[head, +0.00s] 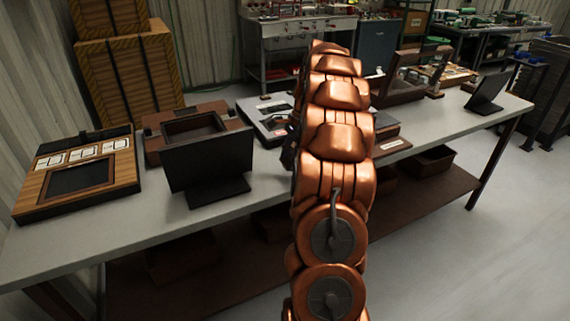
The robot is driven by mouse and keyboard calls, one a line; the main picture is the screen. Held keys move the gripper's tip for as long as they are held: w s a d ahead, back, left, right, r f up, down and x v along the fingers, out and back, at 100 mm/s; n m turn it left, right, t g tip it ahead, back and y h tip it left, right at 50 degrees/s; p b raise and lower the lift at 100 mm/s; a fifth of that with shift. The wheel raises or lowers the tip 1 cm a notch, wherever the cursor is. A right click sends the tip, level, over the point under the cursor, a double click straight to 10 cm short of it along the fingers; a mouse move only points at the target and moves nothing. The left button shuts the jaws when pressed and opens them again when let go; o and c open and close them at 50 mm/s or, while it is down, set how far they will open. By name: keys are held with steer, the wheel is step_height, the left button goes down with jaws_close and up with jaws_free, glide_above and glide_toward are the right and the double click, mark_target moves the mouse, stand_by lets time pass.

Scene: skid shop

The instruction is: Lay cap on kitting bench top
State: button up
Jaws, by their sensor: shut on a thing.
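A long bench with a pale grey top (110,232) crosses the view and looks like the kitting bench. My copper arm rises in front of its middle and reaches over the top. My gripper is hidden behind the arm, and I cannot make out its fingers. I cannot make out a cap anywhere in view. A small dark patch shows at the arm's left edge, but I cannot tell what it is.
On the bench stand a wooden framed panel (48,199), a brown open box (160,152), a black screen (209,165), a grey tray (262,106) and, at right, another black screen (487,92). Brown bins (432,160) sit on the lower shelf. Bare top shows along the front edge.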

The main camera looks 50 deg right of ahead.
mark_target(282, 174)
steer(key=shift+w+d+f, duration=0.15)
steer(key=shift+w, duration=0.95)
steer(key=shift+f, duration=1.7)
steer(key=shift+f, duration=0.1)
steer(key=o, duration=0.7)
steer(key=shift+o, duration=0.2)
steer(key=p+v, duration=0.1)
steer(key=v, duration=1.1)
